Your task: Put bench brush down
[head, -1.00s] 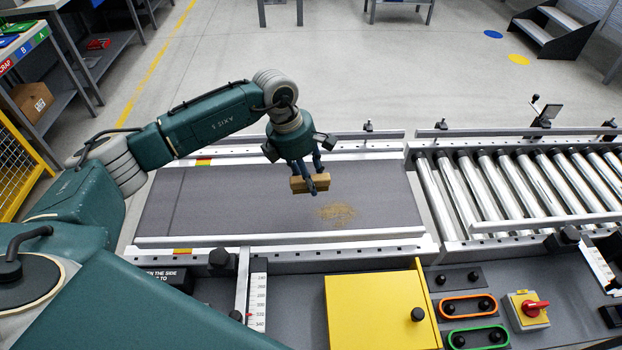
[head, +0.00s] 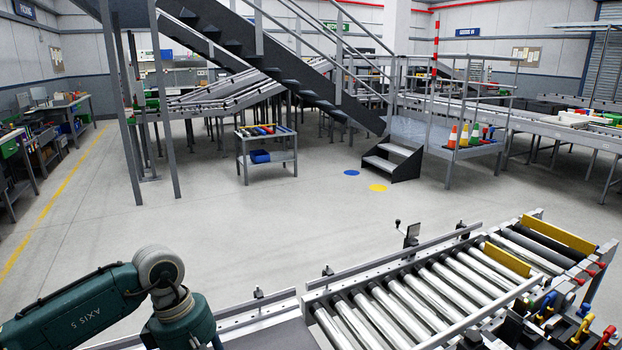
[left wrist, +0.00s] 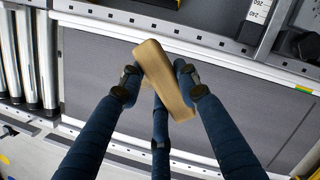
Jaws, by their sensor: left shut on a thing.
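In the left wrist view the bench brush (left wrist: 166,78) shows as a tan wooden block, lying slantwise between the blue fingers of my left gripper (left wrist: 162,84). The fingers are shut on it. Its bristles cannot be made out. Behind it is the dark grey belt (left wrist: 225,95) of a conveyor; I cannot tell whether the brush touches it. In the head view only my left arm shows at the lower left; the gripper and brush are below the picture's edge. My right gripper is in no view.
A roller conveyor (head: 400,305) fills the lower right of the head view. Beyond it lies open grey floor (head: 230,230). A small shelf cart (head: 267,160), dark steps (head: 392,163) and a staircase stand farther back. Cones (head: 452,137) stand on a platform at right.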

